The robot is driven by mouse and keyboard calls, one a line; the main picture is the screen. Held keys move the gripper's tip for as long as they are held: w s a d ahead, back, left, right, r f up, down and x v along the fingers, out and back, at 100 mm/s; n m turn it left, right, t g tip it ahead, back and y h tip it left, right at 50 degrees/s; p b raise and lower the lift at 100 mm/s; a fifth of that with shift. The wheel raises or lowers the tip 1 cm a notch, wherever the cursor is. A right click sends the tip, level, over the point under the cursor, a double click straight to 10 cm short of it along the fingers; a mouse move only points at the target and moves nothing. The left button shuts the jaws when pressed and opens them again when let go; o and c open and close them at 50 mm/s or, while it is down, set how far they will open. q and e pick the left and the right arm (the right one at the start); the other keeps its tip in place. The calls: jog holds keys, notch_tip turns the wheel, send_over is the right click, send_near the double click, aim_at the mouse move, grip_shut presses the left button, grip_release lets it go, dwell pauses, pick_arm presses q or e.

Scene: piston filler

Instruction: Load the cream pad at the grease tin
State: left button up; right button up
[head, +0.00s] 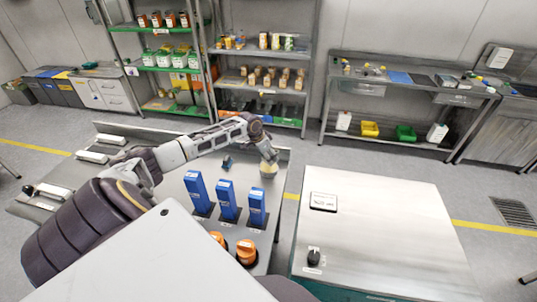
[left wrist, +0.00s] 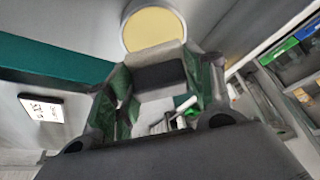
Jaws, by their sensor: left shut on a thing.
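A round tin with a pale yellow fill (head: 268,170) stands on the steel bench near its right edge; the yellow disc with a grey rim (left wrist: 153,28) shows at the top of the left wrist view. My left gripper (head: 268,155) reaches over the bench and is right at the tin, pointing down. In the left wrist view its fingers are closed on a grey block with a dark face (left wrist: 160,76), which looks like the pad. The block overlaps the tin's near rim; I cannot tell whether they touch. The pad's working face is hidden. My right gripper is out of view.
Several blue upright blocks (head: 227,199) stand on the bench left of the tin, with a small dark blue item (head: 226,163) behind them. Orange knobs (head: 246,251) are nearer. A steel cabinet (head: 385,225) stands to the right. Stocked shelves (head: 265,52) are behind.

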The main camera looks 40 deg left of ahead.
pick_arm(q)
jog(key=shift+r, duration=1.3)
jog(key=shift+n, duration=0.3)
